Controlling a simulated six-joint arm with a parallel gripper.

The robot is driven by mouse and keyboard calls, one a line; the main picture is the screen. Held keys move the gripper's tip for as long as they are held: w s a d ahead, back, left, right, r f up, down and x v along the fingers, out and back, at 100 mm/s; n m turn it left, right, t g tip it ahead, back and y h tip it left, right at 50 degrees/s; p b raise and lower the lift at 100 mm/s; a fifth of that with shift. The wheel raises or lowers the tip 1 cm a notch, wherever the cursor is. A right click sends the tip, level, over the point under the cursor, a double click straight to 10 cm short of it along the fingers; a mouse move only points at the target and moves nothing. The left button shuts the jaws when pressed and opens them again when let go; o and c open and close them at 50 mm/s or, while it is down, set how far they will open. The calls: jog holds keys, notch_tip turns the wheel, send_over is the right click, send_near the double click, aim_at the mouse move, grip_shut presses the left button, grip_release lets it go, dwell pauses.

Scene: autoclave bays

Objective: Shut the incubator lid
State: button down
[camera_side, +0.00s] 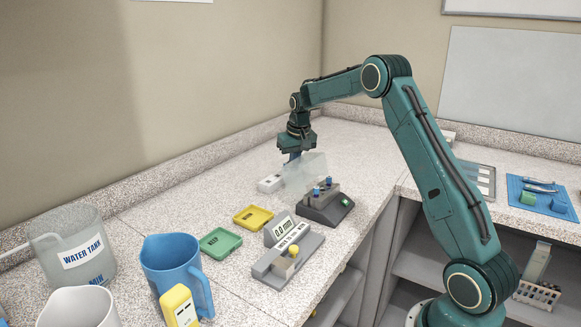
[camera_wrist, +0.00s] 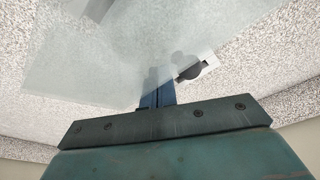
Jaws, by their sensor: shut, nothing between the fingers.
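The incubator (camera_side: 338,214) is a dark, low base on the counter, with blue-capped pieces standing on it. A clear, tilted panel (camera_side: 312,168), which looks like its lid, stands raised behind the base. In the wrist view the translucent lid (camera_wrist: 110,50) fills much of the picture. My gripper (camera_side: 293,156) is shut and empty, pointing down at the lid's far left side. Its blue fingers (camera_wrist: 157,97) show close to the lid in the wrist view; whether they touch it I cannot tell.
A small white device (camera_side: 270,183) sits left of the lid. A yellow tray (camera_side: 253,217), a green tray (camera_side: 220,243) and a grey device with a display (camera_side: 288,250) stand nearer the camera. A blue jug (camera_side: 172,265) and water tank (camera_side: 72,250) are at left. Counter behind the lid is clear.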

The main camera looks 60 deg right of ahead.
aim_at(305, 170)
jog(key=shift+s+r, duration=0.15)
jog(key=shift+s, duration=1.85)
jog(key=shift+r, duration=0.1)
notch_tip(305, 170, up, 7)
jog(key=w, duration=0.2)
dwell(0.4)
